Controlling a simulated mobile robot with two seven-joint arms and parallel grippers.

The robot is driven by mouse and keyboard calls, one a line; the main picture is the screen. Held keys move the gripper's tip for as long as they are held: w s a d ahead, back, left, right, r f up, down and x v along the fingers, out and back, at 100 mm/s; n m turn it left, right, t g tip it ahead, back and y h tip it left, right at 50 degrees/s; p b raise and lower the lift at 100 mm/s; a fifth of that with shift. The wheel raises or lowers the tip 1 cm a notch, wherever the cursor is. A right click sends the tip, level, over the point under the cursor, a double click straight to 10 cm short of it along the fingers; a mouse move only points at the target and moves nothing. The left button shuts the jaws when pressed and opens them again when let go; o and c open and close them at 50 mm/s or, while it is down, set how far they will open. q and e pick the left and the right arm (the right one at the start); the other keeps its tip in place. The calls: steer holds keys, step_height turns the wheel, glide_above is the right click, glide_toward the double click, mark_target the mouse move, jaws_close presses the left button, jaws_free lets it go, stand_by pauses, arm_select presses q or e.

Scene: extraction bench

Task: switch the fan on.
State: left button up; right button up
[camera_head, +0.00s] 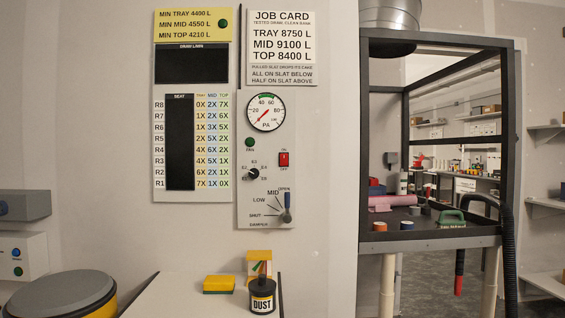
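The fan switch (284,159) is a small red rocker on the grey control panel (247,213), with ON printed above it and OFF below. I cannot tell which way it is tipped. A dark green FAN lamp (250,142) sits to its left and does not look brightly lit. A round PA gauge (265,112) with a red needle is above; its exact reading is too small to tell. Neither of my grippers is in view, and nothing covers the switch.
Below the switch are a black selector knob (254,173) and a damper lever (287,207) near OPEN. A yellow sponge (219,284) and a black DUST jar (262,296) stand on the ledge below. A dark-framed bench (430,236) is at right.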

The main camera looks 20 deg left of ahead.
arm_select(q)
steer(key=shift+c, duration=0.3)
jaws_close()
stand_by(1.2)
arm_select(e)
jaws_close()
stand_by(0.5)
